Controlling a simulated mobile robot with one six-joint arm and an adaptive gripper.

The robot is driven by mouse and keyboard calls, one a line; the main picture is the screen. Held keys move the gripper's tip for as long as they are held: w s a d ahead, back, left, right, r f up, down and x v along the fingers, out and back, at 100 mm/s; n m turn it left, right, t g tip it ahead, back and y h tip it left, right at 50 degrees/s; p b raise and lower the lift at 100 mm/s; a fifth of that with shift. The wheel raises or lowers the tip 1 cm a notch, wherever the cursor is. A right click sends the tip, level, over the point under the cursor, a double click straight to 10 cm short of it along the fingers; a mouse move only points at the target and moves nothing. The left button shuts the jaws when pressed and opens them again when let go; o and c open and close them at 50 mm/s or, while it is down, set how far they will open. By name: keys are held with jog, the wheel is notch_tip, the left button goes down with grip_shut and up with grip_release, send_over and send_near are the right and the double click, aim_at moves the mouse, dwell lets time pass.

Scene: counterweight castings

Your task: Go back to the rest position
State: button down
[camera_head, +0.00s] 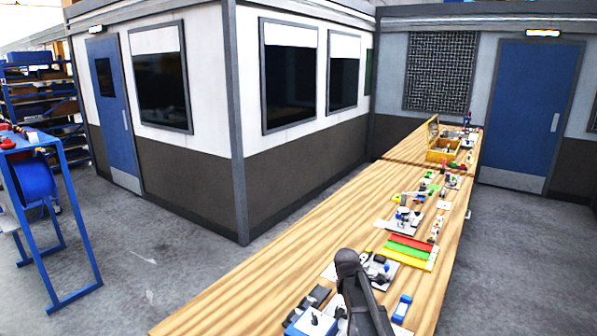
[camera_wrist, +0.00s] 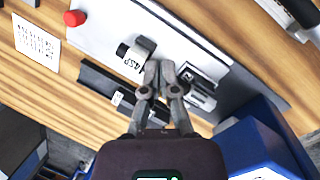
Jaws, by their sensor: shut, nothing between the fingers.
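My gripper (camera_wrist: 160,68) is in the lower-middle of the wrist view, above the workbench, with its fingers together and nothing between them. Near the fingertips, a dark casting with a white label (camera_wrist: 131,58) lies on a white board (camera_wrist: 108,25). Another dark and metallic piece (camera_wrist: 200,88) lies just to the right of the fingers. In the head view, my dark arm (camera_head: 362,290) reaches over the near end of the wooden bench (camera_head: 260,270); the fingertips cannot be made out there.
A red knob (camera_wrist: 74,18) and a printed sheet (camera_wrist: 37,44) lie left of the fingers. Red, green and yellow strips (camera_head: 408,250) lie farther along the bench, with a yellow box (camera_head: 440,155) at its far end. The bench's left side is bare. A blue-framed rack (camera_head: 50,200) stands at left.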

jog(key=s+m, duration=0.5)
jog(key=s, duration=0.1)
jog(key=s+m+g+y, duration=0.1)
jog(key=s+m, duration=0.5)
jog(key=s, duration=0.1)
jog(key=s+m+y, duration=0.1)
jog(key=s+m, duration=0.4)
jog(key=s, duration=0.1)
jog(key=shift+s+f+g, duration=0.25)
jog(key=shift+s+g, duration=0.05)
jog(key=shift+s, duration=0.05)
jog(key=shift+s+m, duration=0.65)
jog(key=shift+m, duration=0.25)
